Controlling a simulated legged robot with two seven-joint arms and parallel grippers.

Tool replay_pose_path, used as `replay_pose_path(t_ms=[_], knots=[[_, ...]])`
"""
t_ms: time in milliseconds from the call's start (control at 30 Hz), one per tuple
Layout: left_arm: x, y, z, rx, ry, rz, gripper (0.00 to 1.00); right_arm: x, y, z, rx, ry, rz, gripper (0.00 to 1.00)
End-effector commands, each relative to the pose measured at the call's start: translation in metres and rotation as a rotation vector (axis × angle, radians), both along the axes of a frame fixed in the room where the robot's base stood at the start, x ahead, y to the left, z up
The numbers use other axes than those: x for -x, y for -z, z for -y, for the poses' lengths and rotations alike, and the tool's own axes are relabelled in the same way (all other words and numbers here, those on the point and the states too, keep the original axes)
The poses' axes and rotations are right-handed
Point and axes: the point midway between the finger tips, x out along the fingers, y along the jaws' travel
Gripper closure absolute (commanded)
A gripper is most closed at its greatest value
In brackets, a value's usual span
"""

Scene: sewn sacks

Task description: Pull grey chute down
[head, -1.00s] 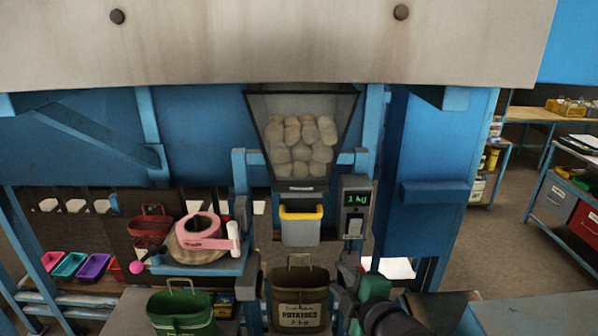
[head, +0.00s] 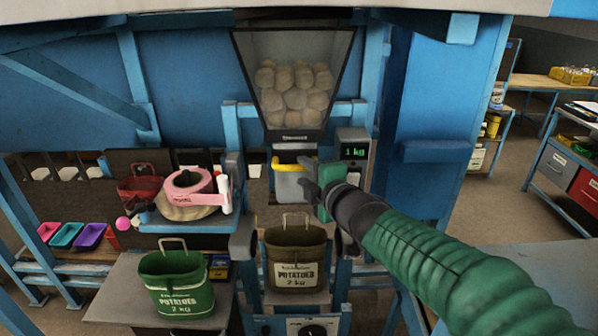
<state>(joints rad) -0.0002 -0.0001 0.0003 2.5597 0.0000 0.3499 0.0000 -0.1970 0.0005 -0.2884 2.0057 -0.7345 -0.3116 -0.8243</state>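The grey chute (head: 289,185) with a yellow lip hangs below the glass-fronted hopper (head: 294,80) full of potatoes. My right gripper (head: 309,188), on a green sleeved arm from the lower right, is at the chute's right side and overlaps its right part. Whether it touches the chute cannot be told, and its finger opening is hidden. A brown potato sack (head: 296,262) marked 2 kg stands upright below the chute, with its handle up. My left gripper is not in view.
A green sack (head: 177,285) stands on a board at lower left.

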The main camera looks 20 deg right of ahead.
Motion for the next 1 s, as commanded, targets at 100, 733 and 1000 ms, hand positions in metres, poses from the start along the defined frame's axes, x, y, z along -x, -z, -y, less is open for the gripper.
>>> replay_pose_path(t_ms=[100, 733, 1000], knots=[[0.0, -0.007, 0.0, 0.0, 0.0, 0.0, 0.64, -0.024, 0.003, -0.004, 0.001, 0.0, -0.002, 0.64], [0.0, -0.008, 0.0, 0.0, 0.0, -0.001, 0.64, -0.04, 0.008, -0.005, -0.001, -0.001, 0.001, 0.91], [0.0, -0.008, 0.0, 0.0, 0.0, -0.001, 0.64, -0.04, 0.008, -0.004, -0.001, 0.001, 0.0, 1.0]])
